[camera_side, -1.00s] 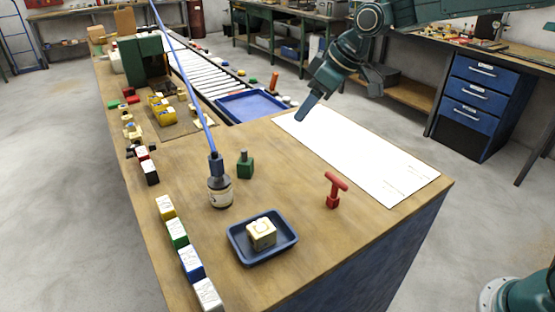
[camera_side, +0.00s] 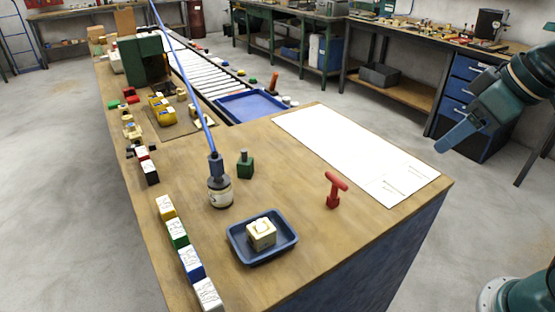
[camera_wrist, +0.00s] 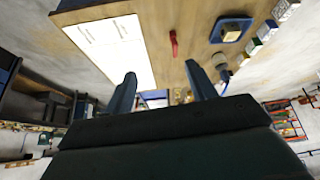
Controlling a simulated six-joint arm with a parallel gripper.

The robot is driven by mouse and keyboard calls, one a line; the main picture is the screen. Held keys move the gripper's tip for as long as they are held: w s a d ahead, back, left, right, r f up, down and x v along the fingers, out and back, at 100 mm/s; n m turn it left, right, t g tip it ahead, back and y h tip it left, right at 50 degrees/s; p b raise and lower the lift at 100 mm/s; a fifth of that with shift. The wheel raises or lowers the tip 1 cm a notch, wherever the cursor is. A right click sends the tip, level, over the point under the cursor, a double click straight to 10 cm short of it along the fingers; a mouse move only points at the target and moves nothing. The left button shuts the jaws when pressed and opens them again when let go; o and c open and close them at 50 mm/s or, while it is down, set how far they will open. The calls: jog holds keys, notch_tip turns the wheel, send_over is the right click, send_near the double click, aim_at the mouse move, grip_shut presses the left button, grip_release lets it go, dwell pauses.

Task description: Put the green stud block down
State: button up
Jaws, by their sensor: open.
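The green stud block (camera_side: 245,164) stands upright on the wooden bench top, with a dark stud on its top. It is just right of the bottle with the blue tube. My gripper (camera_side: 445,148) is in the air off the right side of the bench, well away from the block and holding nothing. In the wrist view my gripper (camera_wrist: 160,80) shows two fingers spread apart with nothing between them. I cannot make out the green stud block clearly in the wrist view.
A bottle (camera_side: 220,192) with a blue tube stands left of the block. A blue tray (camera_side: 285,248) holds a cream block. A red T-handle (camera_side: 334,190) stands near a white sheet (camera_side: 345,150). Labelled blocks (camera_side: 178,234) line the left edge. A roller conveyor (camera_side: 200,78) lies behind.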

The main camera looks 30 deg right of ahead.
jog(key=s+d+f+m, duration=0.1)
jog(key=s+f, duration=0.1)
jog(key=s, duration=0.4)
jog(key=shift+d+f+h, duration=0.25)
jog(key=shift+f+h, duration=0.05)
dwell(0.9)
